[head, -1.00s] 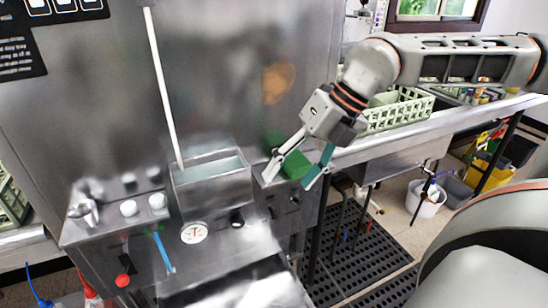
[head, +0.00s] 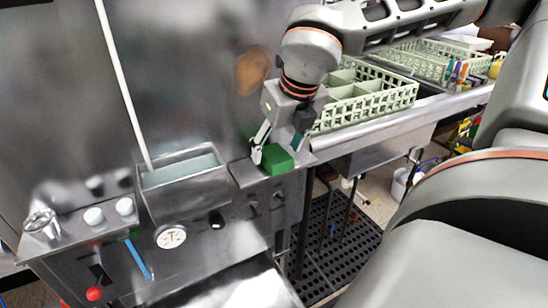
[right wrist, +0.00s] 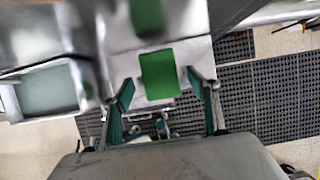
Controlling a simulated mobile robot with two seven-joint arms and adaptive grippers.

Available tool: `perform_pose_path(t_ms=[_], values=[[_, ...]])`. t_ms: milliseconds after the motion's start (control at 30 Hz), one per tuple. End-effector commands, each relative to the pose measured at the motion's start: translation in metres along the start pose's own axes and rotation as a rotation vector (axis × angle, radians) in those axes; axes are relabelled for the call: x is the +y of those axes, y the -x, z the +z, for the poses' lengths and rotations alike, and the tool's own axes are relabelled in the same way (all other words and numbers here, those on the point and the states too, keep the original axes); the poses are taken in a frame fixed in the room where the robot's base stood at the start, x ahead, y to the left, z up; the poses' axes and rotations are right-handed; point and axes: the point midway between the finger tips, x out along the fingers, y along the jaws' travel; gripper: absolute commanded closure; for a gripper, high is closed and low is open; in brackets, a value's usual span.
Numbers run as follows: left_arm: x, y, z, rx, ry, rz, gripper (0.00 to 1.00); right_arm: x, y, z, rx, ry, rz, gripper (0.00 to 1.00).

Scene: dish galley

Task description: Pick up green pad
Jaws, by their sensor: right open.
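The green pad (head: 277,161) is a small block lying on the right end of the steel machine's ledge. In the right wrist view the pad (right wrist: 160,75) lies ahead of the fingertips, roughly centred between them. My right gripper (head: 279,148) is open just above and behind the pad, its two fingers apart with teal inner faces. The open fingers also show in the right wrist view (right wrist: 165,90). I cannot tell whether a finger touches the pad. My left gripper is not in view.
A steel box (head: 186,192) with a white rod (head: 124,88) stands left of the pad. Knobs, a gauge (head: 171,237) and a blue lever (head: 139,259) are on the machine's front. Pale green dish racks (head: 365,103) sit on the counter at right. Black matting (head: 335,240) covers the floor.

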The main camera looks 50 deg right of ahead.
Motion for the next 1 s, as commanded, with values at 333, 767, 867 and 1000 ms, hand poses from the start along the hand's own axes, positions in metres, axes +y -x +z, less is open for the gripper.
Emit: perform_pose_path(t_ms=[333,767,867,1000], values=[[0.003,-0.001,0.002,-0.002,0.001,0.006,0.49,0.0,-0.02,0.0,0.0,0.0,0.001,0.4],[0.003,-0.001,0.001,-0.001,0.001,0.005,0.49,0.0,-0.02,0.0,0.001,0.0,0.001,0.72],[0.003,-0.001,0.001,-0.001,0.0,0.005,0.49,0.0,-0.02,0.0,0.001,0.0,0.001,0.72],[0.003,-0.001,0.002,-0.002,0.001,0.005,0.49,0.0,-0.018,0.0,0.0,0.0,0.001,0.72]])
